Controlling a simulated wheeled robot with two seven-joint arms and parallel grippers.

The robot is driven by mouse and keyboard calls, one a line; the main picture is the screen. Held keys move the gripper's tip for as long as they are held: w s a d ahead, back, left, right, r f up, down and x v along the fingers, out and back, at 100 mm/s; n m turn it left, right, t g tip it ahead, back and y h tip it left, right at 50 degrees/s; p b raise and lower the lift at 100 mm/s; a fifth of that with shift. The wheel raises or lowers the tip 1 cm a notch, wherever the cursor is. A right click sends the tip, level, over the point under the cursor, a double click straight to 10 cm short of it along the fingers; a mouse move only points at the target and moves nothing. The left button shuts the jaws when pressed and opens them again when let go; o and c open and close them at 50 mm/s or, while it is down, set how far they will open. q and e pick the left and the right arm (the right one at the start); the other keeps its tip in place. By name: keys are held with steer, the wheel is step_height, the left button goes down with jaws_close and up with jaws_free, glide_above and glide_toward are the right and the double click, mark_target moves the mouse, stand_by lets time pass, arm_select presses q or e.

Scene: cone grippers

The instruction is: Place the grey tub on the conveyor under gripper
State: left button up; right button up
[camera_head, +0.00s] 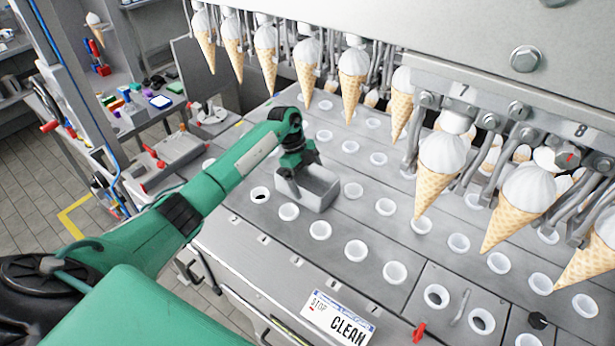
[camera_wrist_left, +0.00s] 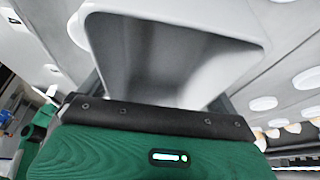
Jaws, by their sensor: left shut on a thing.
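The grey tub (camera_head: 318,188) is an open rectangular box at the conveyor (camera_head: 345,210), among its white cup holes. My left gripper (camera_head: 297,184) comes in from the left and is shut on the tub's near-left side. The left wrist view shows the tub (camera_wrist_left: 165,55) close up, its inside facing the camera and looking empty. I cannot tell whether the tub's base touches the conveyor. Ice cream cones hang in metal grippers above the conveyor; one cone (camera_head: 352,82) hangs behind and to the right of the tub. My right gripper is not in view.
Larger cones (camera_head: 437,168) hang low at the right, in front of the machine's metal housing (camera_head: 480,40). A "STOP CLEAN" sign (camera_head: 338,318) is on the front edge. A side table with tools (camera_head: 165,160) stands at the left.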

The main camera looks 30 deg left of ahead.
arm_select(q)
steer(key=shift+f, duration=0.3)
steer(key=o, duration=0.7)
steer(key=shift+o, duration=0.2)
steer(key=shift+a+r+b, duration=0.1)
steer(key=shift+r+b, duration=0.05)
steer(key=shift+b, duration=0.35)
steer(key=a+b, duration=0.1)
steer(key=a, duration=0.2)
steer(key=w+a+b, duration=0.1)
steer(key=a+b, duration=0.1)
steer(key=a, duration=0.2)
steer(key=a+b, duration=0.1)
steer(key=a, duration=0.2)
steer(key=shift+w+a+r+b, duration=0.3)
steer(key=shift+w+a+b, duration=0.05)
steer(key=shift+a, duration=0.05)
steer(key=shift+a+r, duration=0.1)
steer(key=shift+a, duration=0.55)
